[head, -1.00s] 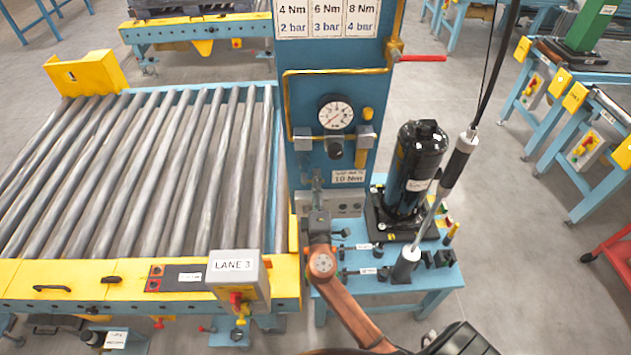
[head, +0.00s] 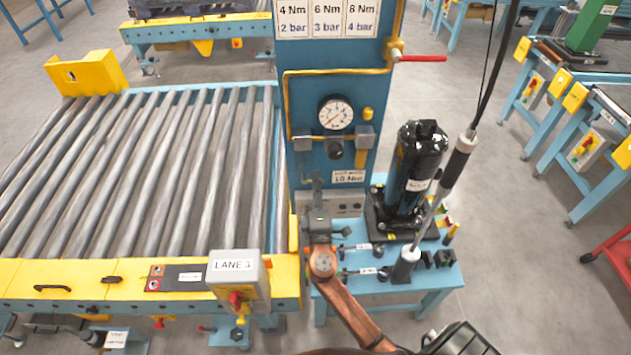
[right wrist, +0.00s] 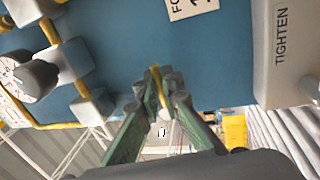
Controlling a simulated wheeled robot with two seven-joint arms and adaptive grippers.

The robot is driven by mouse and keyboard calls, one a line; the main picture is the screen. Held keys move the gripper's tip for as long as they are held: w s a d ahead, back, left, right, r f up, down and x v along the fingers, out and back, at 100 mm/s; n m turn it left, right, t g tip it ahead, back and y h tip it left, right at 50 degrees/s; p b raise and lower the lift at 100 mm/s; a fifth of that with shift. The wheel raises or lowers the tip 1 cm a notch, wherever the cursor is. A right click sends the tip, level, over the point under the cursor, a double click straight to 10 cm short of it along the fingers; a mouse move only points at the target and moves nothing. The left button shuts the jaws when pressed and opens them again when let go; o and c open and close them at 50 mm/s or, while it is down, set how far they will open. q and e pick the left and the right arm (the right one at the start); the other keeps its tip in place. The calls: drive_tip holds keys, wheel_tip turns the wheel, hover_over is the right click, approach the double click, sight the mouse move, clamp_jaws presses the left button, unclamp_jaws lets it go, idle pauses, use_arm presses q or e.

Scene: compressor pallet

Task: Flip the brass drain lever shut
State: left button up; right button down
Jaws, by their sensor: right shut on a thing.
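My right gripper (head: 317,182) is in front of the lower part of the blue panel, below the gauge. In the right wrist view, its two grey-green fingers (right wrist: 160,88) close together on a narrow brass-yellow piece, which I take for the brass drain lever (right wrist: 155,75). Only its upper end shows between the fingertips; the rest is hidden by them. In the head view the gripper hides the lever, so its angle cannot be told there. My left gripper is not in view.
The blue panel (head: 300,110) carries a pressure gauge (head: 336,115), yellow piping and a red-handled valve (head: 422,58). To the right, a black compressor (head: 415,170) and a torque tool (head: 432,205) stand on a light-blue table (head: 390,296). A roller conveyor (head: 130,170) lies left.

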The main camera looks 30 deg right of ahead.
drive_tip(key=shift+r+n, duration=0.1)
drive_tip(key=shift+n, duration=0.2)
drive_tip(key=c, duration=2.1)
unclamp_jaws()
drive_tip(key=shift+s+a, duration=0.15)
drive_tip(key=shift+s, duration=0.05)
drive_tip(key=v, duration=1.1)
drive_tip(key=shift+s+a, duration=0.1)
drive_tip(key=shift+s, duration=0.15)
